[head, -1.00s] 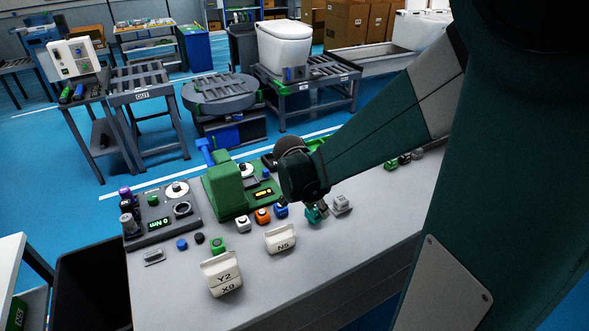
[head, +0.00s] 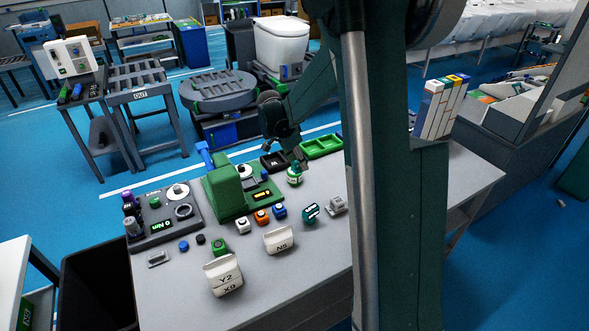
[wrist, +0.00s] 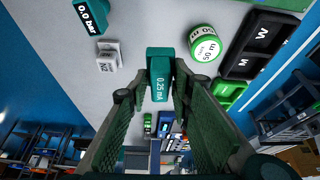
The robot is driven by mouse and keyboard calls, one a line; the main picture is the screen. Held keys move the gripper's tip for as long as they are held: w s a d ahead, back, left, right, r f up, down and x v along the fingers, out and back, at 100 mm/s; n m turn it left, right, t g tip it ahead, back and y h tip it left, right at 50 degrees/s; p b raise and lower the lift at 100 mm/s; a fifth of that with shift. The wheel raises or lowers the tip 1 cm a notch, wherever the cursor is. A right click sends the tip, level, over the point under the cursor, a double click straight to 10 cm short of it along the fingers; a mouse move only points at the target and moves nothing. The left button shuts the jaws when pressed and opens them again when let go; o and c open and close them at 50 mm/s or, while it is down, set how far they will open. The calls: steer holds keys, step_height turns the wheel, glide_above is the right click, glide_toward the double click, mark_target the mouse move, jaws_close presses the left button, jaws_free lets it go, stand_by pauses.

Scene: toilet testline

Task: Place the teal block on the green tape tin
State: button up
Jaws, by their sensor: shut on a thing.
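The teal block (wrist: 159,62), with white lettering on its face, is between the fingertips of my gripper (wrist: 154,88), which is shut on it. The green tape tin (wrist: 205,45) is round, with a white label reading "50 m". In the wrist view it lies to the right of the block, with a gap between them. In the head view my gripper (head: 297,163) is just above the tin (head: 295,178) in the picture. The held block is hard to make out there, and its height over the tin cannot be told.
A teal gauge (head: 310,212) marked "0.0 bar" and a grey block (head: 337,206) stand in front of the tin. Behind it are a black tray (head: 273,162) and a green tray (head: 322,147). A green machine (head: 229,188) stands to the left.

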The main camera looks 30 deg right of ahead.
steer(key=p, duration=0.3)
glide_above(294, 176)
steer(key=w+d, duration=0.2)
steer(key=w, duration=0.1)
steer(key=shift+r+m, duration=0.25)
steer(key=shift+m, duration=0.05)
steer(key=shift+f+b, duration=0.35)
steer(key=shift+f, duration=2.8)
steer(key=shift+f, duration=1.85)
steer(key=shift+f+b, duration=0.25)
steer(key=shift+b, duration=0.05)
steer(key=o, duration=0.9)
steer(key=shift+r, duration=0.1)
steer(key=shift+r, duration=0.1)
